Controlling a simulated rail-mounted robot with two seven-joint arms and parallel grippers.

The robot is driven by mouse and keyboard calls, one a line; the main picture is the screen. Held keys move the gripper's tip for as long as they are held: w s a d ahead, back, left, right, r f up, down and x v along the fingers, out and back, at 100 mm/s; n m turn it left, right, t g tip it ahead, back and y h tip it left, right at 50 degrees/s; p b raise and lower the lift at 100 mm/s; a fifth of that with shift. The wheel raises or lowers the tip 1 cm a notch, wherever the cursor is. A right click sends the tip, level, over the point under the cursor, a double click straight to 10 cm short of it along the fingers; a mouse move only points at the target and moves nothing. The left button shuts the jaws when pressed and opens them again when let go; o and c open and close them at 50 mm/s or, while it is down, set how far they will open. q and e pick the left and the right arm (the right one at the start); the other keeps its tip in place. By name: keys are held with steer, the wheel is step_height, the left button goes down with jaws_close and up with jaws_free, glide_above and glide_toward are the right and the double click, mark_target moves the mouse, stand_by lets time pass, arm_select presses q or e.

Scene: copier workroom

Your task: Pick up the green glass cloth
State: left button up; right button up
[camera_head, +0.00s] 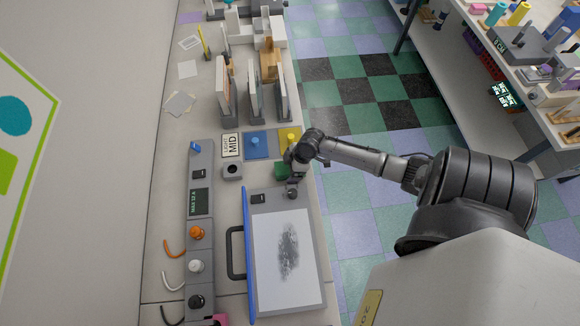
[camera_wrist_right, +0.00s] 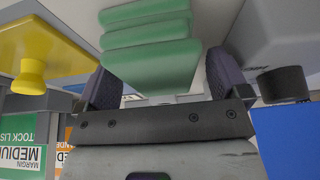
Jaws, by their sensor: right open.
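The green glass cloth (camera_head: 281,171) lies on the counter just beyond the flat glass unit, partly hidden by my right gripper in the head view. In the right wrist view the cloth (camera_wrist_right: 150,45) shows as a folded, layered green stack. My right gripper (camera_head: 293,182) is over the cloth's right side. In the wrist view its dark fingertips (camera_wrist_right: 163,80) stand apart, one on each side of the cloth's near end. I cannot tell whether they touch it. My left gripper is not in view.
The glass unit (camera_head: 270,293) has a dark smudge (camera_head: 288,250) on its pale surface and a raised blue lid (camera_head: 247,258). A yellow block with a knob (camera_wrist_right: 33,68) stands close by. A control panel (camera_head: 201,160) is left; upright racks (camera_head: 256,88) stand farther back.

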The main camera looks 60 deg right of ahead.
steer(key=shift+w+a+f, duration=0.1)
steer(key=shift+f, duration=0.3)
steer(key=c, duration=1)
